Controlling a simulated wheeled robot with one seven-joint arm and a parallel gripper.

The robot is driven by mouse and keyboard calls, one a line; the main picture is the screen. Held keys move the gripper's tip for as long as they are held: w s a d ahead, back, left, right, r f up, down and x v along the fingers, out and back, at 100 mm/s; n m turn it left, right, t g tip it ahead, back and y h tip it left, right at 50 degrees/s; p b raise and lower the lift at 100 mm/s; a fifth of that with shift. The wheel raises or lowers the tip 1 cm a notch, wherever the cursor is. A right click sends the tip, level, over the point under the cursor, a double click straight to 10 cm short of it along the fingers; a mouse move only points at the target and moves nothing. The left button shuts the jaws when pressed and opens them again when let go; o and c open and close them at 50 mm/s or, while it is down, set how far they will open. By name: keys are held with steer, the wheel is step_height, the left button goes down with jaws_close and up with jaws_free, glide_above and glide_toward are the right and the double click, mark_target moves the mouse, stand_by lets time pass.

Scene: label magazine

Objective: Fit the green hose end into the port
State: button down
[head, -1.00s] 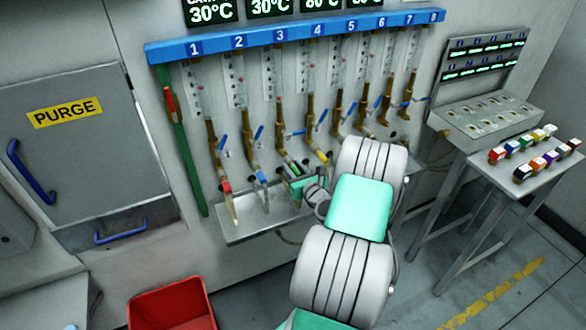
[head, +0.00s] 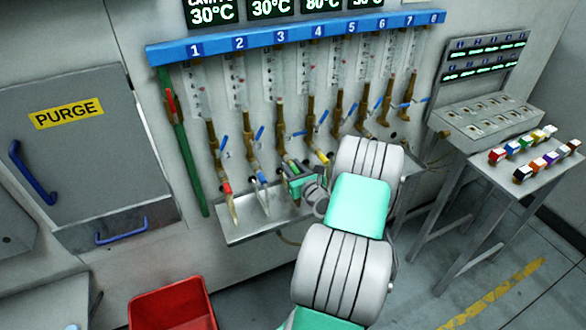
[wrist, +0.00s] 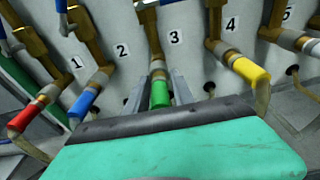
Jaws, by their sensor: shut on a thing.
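The green hose end (wrist: 160,93) stands upright between the two grey fingers of my gripper (wrist: 161,90) in the wrist view. My gripper is shut on it. Directly above is the silver collar and brass outlet of station 3 (wrist: 156,62), in line with the green end. They look touching or nearly so; I cannot tell how deep the green end sits. The hose below it is hidden by my gripper body. In the head view my gripper (head: 296,184) is under the brass valve of station 3 (head: 281,145), over the metal tray.
Red (wrist: 24,118), blue (wrist: 83,103) and yellow (wrist: 250,72) hose ends hang from neighbouring outlets, close on both sides. The metal tray (head: 240,228) lies below. A side table (head: 540,160) with small coloured blocks is at the right, and a red bin (head: 170,303) is on the floor.

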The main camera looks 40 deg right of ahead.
steer(key=shift+w+d, duration=0.2)
steer(key=shift+w, duration=0.45)
steer(key=c, duration=1)
jaws_free()
steer(key=b+v, duration=0.1)
steer(key=v, duration=0.6)
steer(key=shift+s+a, duration=0.15)
steer(key=shift+s, duration=0.15)
steer(key=shift+a, duration=0.1)
